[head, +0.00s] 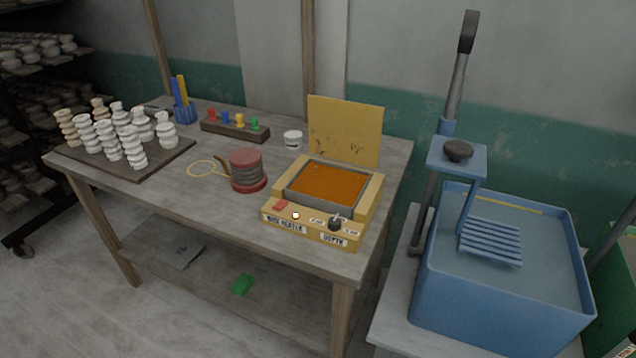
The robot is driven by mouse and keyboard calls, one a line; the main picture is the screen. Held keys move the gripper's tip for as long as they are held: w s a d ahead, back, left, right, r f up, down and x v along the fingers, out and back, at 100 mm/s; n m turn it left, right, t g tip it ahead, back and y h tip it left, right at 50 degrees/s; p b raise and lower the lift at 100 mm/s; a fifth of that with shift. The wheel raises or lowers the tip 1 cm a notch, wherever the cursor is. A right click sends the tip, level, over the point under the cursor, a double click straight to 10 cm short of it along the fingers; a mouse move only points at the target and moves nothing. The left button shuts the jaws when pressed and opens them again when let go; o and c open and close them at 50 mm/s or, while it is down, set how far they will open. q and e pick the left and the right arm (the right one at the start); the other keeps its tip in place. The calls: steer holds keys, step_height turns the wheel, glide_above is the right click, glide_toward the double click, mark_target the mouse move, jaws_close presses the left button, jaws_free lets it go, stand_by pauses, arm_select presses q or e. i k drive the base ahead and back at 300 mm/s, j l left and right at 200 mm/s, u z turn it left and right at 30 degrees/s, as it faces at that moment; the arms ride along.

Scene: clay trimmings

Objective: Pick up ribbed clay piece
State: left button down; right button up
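Several ribbed clay pieces (131,148) stand upright in a cluster on a dark board (140,174) at the left of the wooden table. Most are white; one at the far left (67,127) is tan. They are close together and some partly hide others. I cannot tell which single piece the task means. Neither of my grippers shows in the head view.
On the wooden table (190,210) are a red and grey spool (247,171), a yellow heater box (275,218) with its lid raised, a peg rack (235,132), a white jar (293,140) and a blue holder (185,115). A blue tub (480,300) stands right.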

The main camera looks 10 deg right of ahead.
mark_target(82, 121)
steer(key=i+j+z, duration=0.1)
steer(key=j, duration=0.3)
steer(key=i+j+z, duration=0.1)
steer(key=j, duration=0.3)
steer(key=i+j+z, duration=0.1)
steer(key=i+j, duration=0.15)
steer(key=j, duration=0.15)
steer(key=i+j+z, duration=0.1)
steer(key=j, duration=0.35)
